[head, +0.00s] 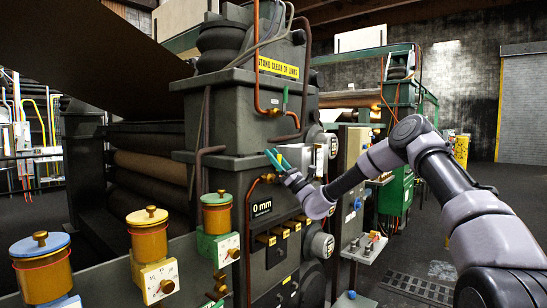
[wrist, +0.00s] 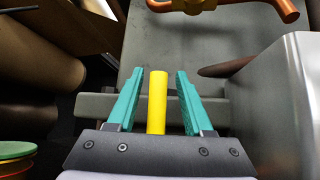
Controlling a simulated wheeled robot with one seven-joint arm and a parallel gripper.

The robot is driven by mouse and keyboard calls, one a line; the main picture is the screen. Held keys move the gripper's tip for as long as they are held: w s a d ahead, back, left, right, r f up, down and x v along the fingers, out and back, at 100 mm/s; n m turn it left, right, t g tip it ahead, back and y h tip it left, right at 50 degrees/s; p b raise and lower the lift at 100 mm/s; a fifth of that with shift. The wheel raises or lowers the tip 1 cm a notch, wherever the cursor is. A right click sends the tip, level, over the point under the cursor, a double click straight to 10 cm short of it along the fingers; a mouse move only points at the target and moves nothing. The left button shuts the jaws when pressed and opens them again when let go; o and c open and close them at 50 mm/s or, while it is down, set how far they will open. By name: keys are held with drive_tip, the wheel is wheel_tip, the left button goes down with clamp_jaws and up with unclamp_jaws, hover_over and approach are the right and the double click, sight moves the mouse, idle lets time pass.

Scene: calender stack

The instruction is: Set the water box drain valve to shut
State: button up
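My gripper (head: 275,158) has teal fingers and is beside the dark green machine column, above the 0 mm display, in the head view. In the wrist view my gripper (wrist: 160,73) is open. A yellow bar (wrist: 157,100) stands between the fingers, with a gap on each side. Its lower end is hidden by the gripper body, so I cannot tell what it is fixed to. A brass fitting (wrist: 192,5) on a copper pipe (wrist: 270,10) shows at the top of the wrist view. I cannot tell which part is the water box drain valve, or its setting.
A copper pipe (head: 258,60) runs down the column. Pots with a blue lid (head: 40,245), a yellow lid (head: 147,217) and a green lid (head: 216,199) stand at front left. A grey block (wrist: 285,105) fills the wrist view's right side. Floor at right is mostly clear.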

drive_tip(key=shift+s+f, duration=0.1)
drive_tip(key=v, duration=1)
drive_tip(key=shift+d+f, duration=0.2)
drive_tip(key=shift+f, duration=0.05)
drive_tip(key=s+a+r+n+g+h, duration=0.2)
drive_tip(key=s+a+n+g, duration=0.1)
drive_tip(key=s+n+g, duration=0.45)
drive_tip(key=s+a+r+n+g+h, duration=0.2)
drive_tip(key=s+a+n+g+h, duration=0.15)
drive_tip(key=s+n+g, duration=0.4)
drive_tip(key=s+d+n+h, duration=0.2)
drive_tip(key=s+d+h, duration=0.2)
drive_tip(key=s+h, duration=0.5)
drive_tip(key=s+d+r+n+t+h, duration=0.1)
drive_tip(key=s+d+r+t+h, duration=0.2)
drive_tip(key=d, duration=0.8)
drive_tip(key=s+d+r+n+t+h, duration=0.1)
drive_tip(key=s+d+r+t+h, duration=0.2)
drive_tip(key=s+d+t, duration=0.4)
drive_tip(key=s+d+h, duration=0.1)
drive_tip(key=s+d, duration=0.4)
drive_tip(key=shift+s, duration=0.25)
